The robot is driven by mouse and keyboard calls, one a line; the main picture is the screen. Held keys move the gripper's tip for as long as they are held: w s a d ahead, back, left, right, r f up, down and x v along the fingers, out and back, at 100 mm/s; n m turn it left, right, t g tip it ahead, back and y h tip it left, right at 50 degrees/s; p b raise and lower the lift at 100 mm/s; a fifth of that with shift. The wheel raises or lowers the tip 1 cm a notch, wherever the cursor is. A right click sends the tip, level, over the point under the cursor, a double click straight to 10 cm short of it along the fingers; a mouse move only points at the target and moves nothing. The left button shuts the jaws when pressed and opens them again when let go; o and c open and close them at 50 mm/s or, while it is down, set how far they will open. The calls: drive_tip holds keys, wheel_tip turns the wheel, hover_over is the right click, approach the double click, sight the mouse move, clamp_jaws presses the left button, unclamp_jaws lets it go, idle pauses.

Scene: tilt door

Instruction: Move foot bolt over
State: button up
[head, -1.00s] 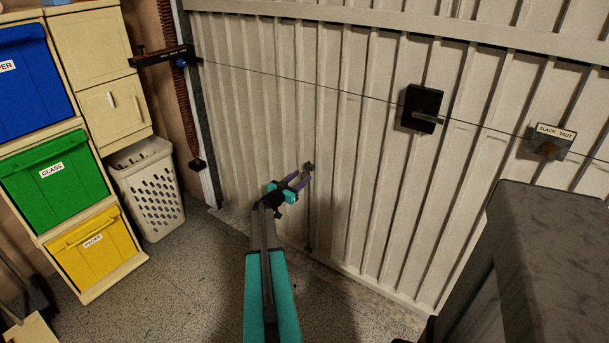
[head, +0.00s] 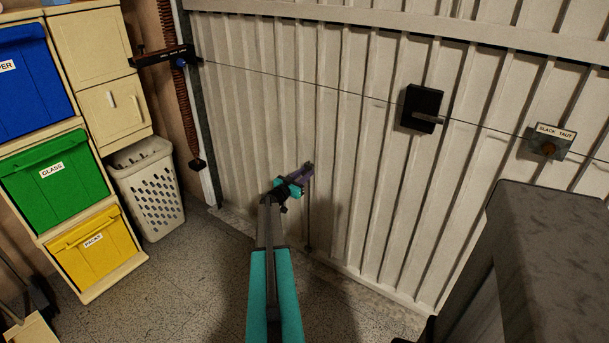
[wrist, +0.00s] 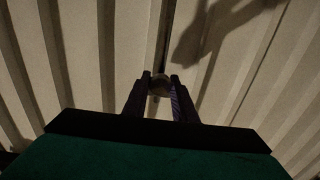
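The foot bolt (head: 309,215) is a thin dark upright rod low on the pale ribbed door (head: 345,130). Its lower end is near the floor. My gripper (head: 306,172) is at the bolt's top end, with its purple fingers close together. In the wrist view my gripper (wrist: 159,82) has one finger on each side of the bolt's rounded knob (wrist: 159,88), and the fingers appear to touch it. The fingers hide part of the knob in the head view.
A black box (head: 421,108) and a "SLACK TAUT" plate (head: 553,136) sit on the door, with a thin cable (head: 300,80) across it. A white basket (head: 150,190) and coloured bins (head: 55,180) stand at left. A grey block (head: 560,240) stands at right.

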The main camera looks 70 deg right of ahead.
drive_tip(key=shift+f+b, duration=0.3)
drive_tip(key=shift+f, duration=1.95)
clamp_jaws()
drive_tip(key=o, duration=1)
unclamp_jaws()
drive_tip(key=shift+f, duration=0.1)
drive_tip(key=shift+a, duration=0.15)
drive_tip(key=v, duration=1.3)
drive_tip(key=shift+a, duration=0.25)
drive_tip(key=shift+w, duration=0.1)
